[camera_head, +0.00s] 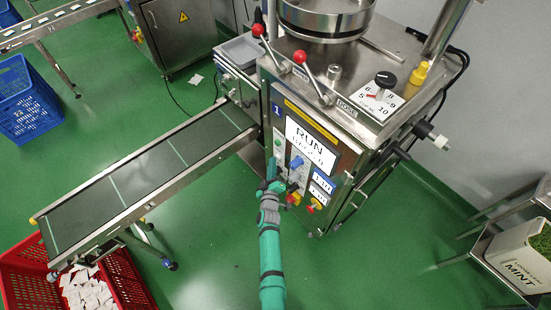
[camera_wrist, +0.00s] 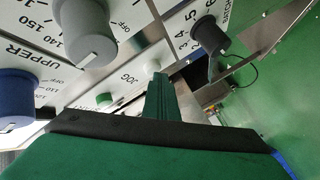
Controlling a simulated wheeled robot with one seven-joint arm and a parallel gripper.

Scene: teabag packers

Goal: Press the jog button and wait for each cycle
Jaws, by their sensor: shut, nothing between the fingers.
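The packing machine (camera_head: 300,110) has a control panel whose screen (camera_head: 310,145) reads RUN above a smaller line that I cannot read. In the wrist view, a small green button (camera_wrist: 105,99) sits beside the JOG label (camera_wrist: 127,77) on the white panel. My gripper (camera_head: 272,165) is in front of the panel's lower left part, its fingers shut and empty. In the wrist view, the green fingers of my gripper (camera_wrist: 158,82) point at the panel, just right of the green button. I cannot tell whether the tips touch the panel.
A grey knob (camera_wrist: 85,35), a blue knob (camera_wrist: 15,100) and a dark knob (camera_wrist: 208,38) stand out around the fingers. A conveyor (camera_head: 140,180) slopes left to a red crate (camera_head: 125,275) with white teabags. A mint box (camera_head: 520,262) stands at right.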

